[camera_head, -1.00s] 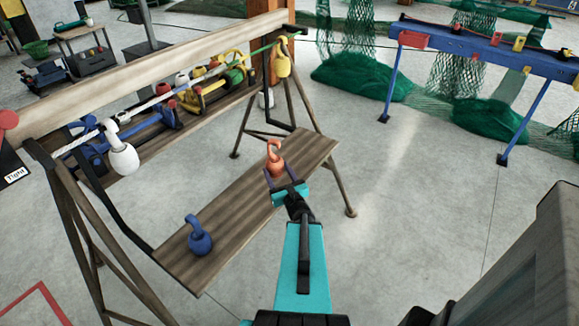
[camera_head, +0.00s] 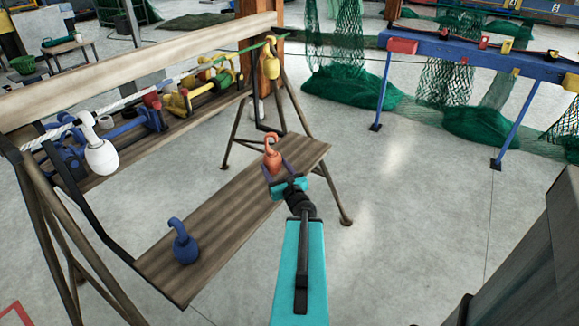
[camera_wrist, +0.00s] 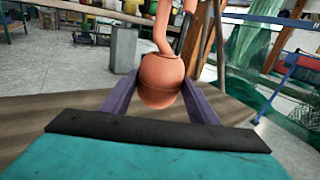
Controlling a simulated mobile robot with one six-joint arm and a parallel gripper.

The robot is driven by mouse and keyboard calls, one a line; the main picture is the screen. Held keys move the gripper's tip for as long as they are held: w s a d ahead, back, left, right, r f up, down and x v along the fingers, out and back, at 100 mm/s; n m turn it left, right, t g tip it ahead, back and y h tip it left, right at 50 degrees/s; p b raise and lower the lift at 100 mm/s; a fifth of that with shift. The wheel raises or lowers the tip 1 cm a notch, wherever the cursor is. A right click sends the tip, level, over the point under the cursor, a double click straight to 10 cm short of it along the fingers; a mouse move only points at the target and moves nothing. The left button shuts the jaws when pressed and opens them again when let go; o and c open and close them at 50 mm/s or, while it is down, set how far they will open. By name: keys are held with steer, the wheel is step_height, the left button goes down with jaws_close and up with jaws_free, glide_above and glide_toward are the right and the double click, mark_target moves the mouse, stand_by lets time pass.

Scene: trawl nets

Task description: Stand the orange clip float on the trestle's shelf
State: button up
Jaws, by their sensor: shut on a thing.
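The orange clip float (camera_head: 272,160) is upright, hook at the top, between the fingers of my gripper (camera_head: 275,173). In the wrist view the orange float (camera_wrist: 161,82) sits between two purple fingers (camera_wrist: 160,100) that touch its sides. The trestle's shelf (camera_head: 225,215) is a brown wooden board; the float is over its far right end. I cannot tell whether the float's base touches the board. A blue clip float (camera_head: 184,245) stands on the near left part of the shelf.
A white float (camera_head: 101,155) and a yellow float (camera_head: 271,66) hang from a rope along the trestle's upper beam (camera_head: 140,68). Yellow and blue gear lies on a rear board (camera_head: 150,135). The shelf between the blue and orange floats is clear. A blue rack (camera_head: 480,58) with green nets stands at right.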

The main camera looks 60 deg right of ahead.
steer(key=shift+w+d+f+b, duration=0.15)
steer(key=shift+d+b, duration=0.25)
steer(key=shift+b, duration=1)
steer(key=shift+d+f+b, duration=0.15)
steer(key=shift+d+b, duration=0.25)
steer(key=shift+b, duration=1)
steer(key=d+b, duration=0.1)
steer(key=b, duration=0.2)
steer(key=shift+d, duration=0.1)
steer(key=shift+d+r, duration=0.15)
steer(key=shift+d, duration=0.15)
steer(key=shift+w+d+f, duration=0.1)
steer(key=shift+d+f, duration=0.05)
steer(key=shift+d, duration=1.55)
steer(key=shift+d+f, duration=0.15)
steer(key=shift+d, duration=1.55)
steer(key=shift+b, duration=0.3)
steer(key=shift+f+b, duration=0.6)
steer(key=shift+f, duration=1.15)
steer(key=shift+f, duration=0.15)
